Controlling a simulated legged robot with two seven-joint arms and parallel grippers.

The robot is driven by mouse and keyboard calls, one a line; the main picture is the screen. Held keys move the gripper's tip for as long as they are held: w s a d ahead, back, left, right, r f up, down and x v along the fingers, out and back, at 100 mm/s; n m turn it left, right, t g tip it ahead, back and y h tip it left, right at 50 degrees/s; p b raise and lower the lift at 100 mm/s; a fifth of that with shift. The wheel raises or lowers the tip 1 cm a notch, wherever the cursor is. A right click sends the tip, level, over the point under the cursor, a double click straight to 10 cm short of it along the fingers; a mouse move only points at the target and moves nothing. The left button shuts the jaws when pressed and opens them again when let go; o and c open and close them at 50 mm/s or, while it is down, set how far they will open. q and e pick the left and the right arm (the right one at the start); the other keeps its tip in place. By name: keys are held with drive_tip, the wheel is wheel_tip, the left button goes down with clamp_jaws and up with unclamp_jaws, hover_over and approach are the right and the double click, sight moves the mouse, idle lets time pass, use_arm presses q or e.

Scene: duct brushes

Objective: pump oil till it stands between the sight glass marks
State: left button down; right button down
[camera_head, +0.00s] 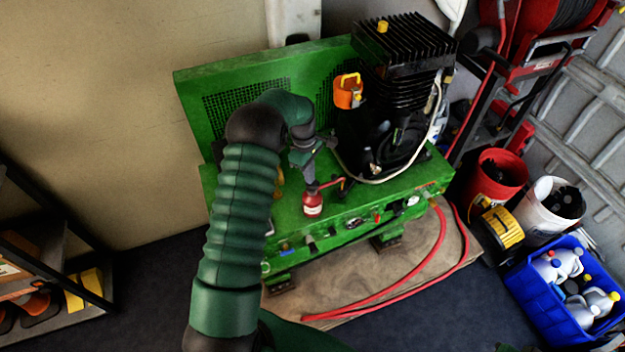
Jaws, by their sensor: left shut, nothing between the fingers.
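A small red oil can (313,205) with a pale label stands upright on the green compressor frame (285,212). Its thin red spout points right toward the black compressor pump (388,128). My left gripper (309,180) is shut, pointing down directly over the top of the can. It looks to be at or just above the can's top; I cannot tell whether they touch. The sight glass, its marks and the oil level are too small or hidden to make out. My right gripper is not in view.
An orange cup-like part (348,92) sits by the green back panel. A red hose (400,290) loops over the wooden board (345,290). To the right stand a red bucket (497,178), a white bucket (548,210) and a blue crate (535,290) of bottles. A shelf (60,290) is at left.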

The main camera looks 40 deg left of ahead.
use_arm(q)
drive_tip(key=a, duration=0.1)
drive_tip(key=a+p, duration=0.1)
drive_tip(key=a, duration=0.1)
drive_tip(key=shift+s+a+r, duration=0.1)
drive_tip(key=shift+s+r, duration=0.1)
drive_tip(key=shift+r, duration=0.15)
wheel_tip(320, 180, up, 17)
drive_tip(key=a+b, duration=0.1)
drive_tip(key=shift+a+f, duration=0.2)
drive_tip(key=shift+a, duration=0.2)
drive_tip(key=shift+s, duration=0.1)
